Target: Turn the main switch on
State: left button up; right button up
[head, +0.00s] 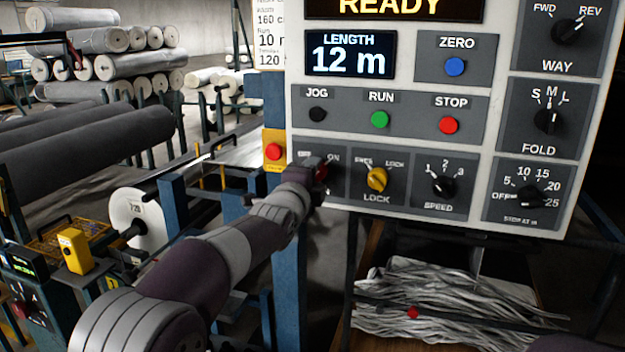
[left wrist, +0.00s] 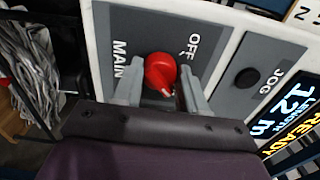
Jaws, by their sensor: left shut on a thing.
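The main switch (head: 322,173) is a red knob on the lower left plate of the white control panel, with an ON label to its upper right in the head view. My left gripper (head: 316,167) reaches it and covers most of it there. In the left wrist view the red knob (left wrist: 160,69) sits between the two grey fingers of my left gripper (left wrist: 159,88), which is shut on it. A pale mark on the knob's edge points down in that picture, away from the OFF label. The ON label is hidden there. My right gripper is not in view.
Close by are the yellow lock knob (head: 377,179), the speed knob (head: 444,186), the black jog button (head: 317,114), the green run button (head: 380,119) and the red stop button (head: 448,125). The display (head: 349,55) reads 12 m, with READY lit above. Grey rolls (head: 90,140) lie left.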

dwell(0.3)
pick_arm(q)
jog(key=o, duration=1)
jog(key=shift+o, duration=0.2)
jog(key=shift+s, duration=0.1)
jog(key=b+v, duration=0.3)
jog(key=v, duration=0.9)
jog(key=shift+s, duration=0.25)
jog(key=shift+a, duration=0.1)
